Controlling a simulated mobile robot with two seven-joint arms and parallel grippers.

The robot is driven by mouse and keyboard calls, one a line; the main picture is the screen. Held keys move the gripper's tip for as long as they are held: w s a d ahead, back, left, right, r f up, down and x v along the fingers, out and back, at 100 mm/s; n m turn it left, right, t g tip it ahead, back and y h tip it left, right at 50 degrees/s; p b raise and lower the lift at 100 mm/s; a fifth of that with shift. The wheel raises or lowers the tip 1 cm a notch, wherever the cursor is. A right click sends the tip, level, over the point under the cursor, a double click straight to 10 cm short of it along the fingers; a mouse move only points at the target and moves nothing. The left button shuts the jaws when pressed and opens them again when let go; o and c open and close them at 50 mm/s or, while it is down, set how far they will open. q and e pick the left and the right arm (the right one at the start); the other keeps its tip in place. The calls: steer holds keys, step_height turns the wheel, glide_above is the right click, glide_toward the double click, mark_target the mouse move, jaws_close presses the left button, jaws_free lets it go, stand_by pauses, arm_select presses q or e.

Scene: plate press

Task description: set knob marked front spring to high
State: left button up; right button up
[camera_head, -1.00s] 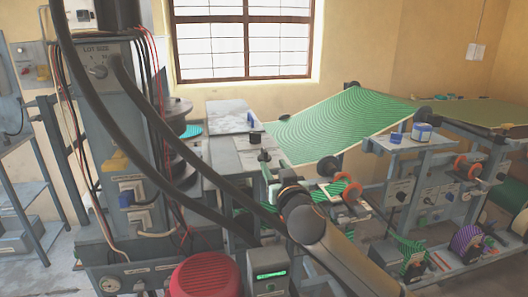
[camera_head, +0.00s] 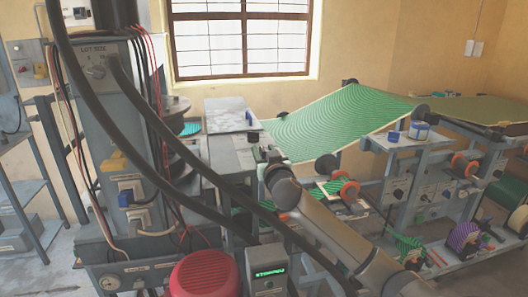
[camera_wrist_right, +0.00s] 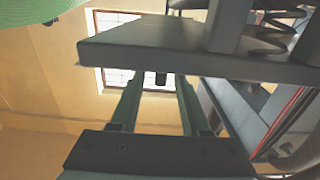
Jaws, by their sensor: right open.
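My right gripper (camera_head: 264,154) is at the end of the arm coming up from the lower right, at the right edge of the grey press table. In the right wrist view its two green-grey fingers (camera_wrist_right: 160,85) are spread apart. A small dark knob-like piece (camera_wrist_right: 162,78) shows between the fingertips, against the window, beside a grey slab. In the head view a black knob (camera_head: 253,137) stands just beyond the gripper. I see no gap closed on it. No "front spring" label is readable, so I cannot tell whether this is that knob. My left gripper is not in view.
A column with a "LOT SIZE" knob (camera_head: 96,71) and thick black cables stands at the left. A green striped web (camera_head: 335,122) slopes behind the gripper. Machine panels with knobs stand at the right.

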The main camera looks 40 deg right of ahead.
jaws_close()
stand_by(0.6)
